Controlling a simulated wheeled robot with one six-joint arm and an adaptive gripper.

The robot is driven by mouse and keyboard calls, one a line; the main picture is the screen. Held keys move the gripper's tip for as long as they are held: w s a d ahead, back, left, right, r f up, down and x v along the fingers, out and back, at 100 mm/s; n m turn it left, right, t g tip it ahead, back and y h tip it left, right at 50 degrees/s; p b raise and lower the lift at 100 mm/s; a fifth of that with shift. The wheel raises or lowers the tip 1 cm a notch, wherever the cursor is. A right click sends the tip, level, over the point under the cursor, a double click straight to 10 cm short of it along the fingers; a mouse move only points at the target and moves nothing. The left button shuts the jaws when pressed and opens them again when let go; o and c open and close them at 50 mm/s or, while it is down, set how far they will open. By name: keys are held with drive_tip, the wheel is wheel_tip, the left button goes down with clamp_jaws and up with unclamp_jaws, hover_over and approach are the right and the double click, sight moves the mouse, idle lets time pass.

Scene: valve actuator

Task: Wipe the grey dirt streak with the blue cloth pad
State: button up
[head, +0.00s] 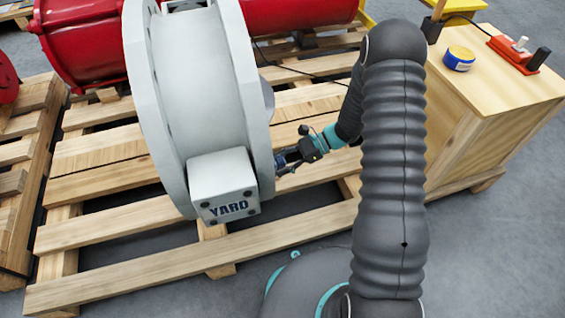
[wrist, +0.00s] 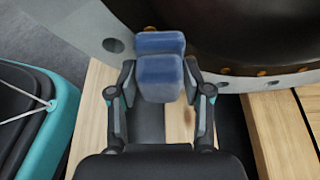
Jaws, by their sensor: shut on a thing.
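My gripper (wrist: 160,88) is shut on the blue cloth pad (wrist: 159,68), which sits between its two fingers in the wrist view. The pad is close to the pale flange (wrist: 75,22) of the large grey-white valve body; I cannot tell whether it touches. In the head view my gripper (head: 290,157) is at the right side of the valve body (head: 200,90), low down, beside the box marked YARD (head: 223,186). The pad is small and dark there. I cannot make out the grey dirt streak in either view.
The valve body stands on a wooden pallet (head: 110,232) with gaps between its slats. Red cylinders (head: 90,45) lie behind it. At right a wooden crate (head: 490,110) carries a yellow-and-blue tape roll (head: 459,58) and a red item (head: 513,55).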

drive_tip(key=shift+s+a, duration=0.25)
drive_tip(key=shift+a, duration=0.55)
drive_tip(key=w+a+f+b, duration=0.1)
drive_tip(key=w+f+b, duration=0.3)
drive_tip(key=w+f, duration=0.1)
drive_tip(key=shift+a, duration=0.15)
idle(1.0)
drive_tip(key=shift+s+d+r+p, duration=0.2)
drive_tip(key=shift+s+r+p, duration=0.5)
drive_tip(key=shift+s+r, duration=0.15)
drive_tip(key=shift+s+d+r+p, duration=0.15)
drive_tip(key=shift+s+r+p, duration=0.5)
drive_tip(key=shift+s+r, duration=0.25)
drive_tip(key=shift+s+d+r+p, duration=0.2)
drive_tip(key=shift+s+r+p, duration=0.5)
drive_tip(key=shift+s+r, duration=0.15)
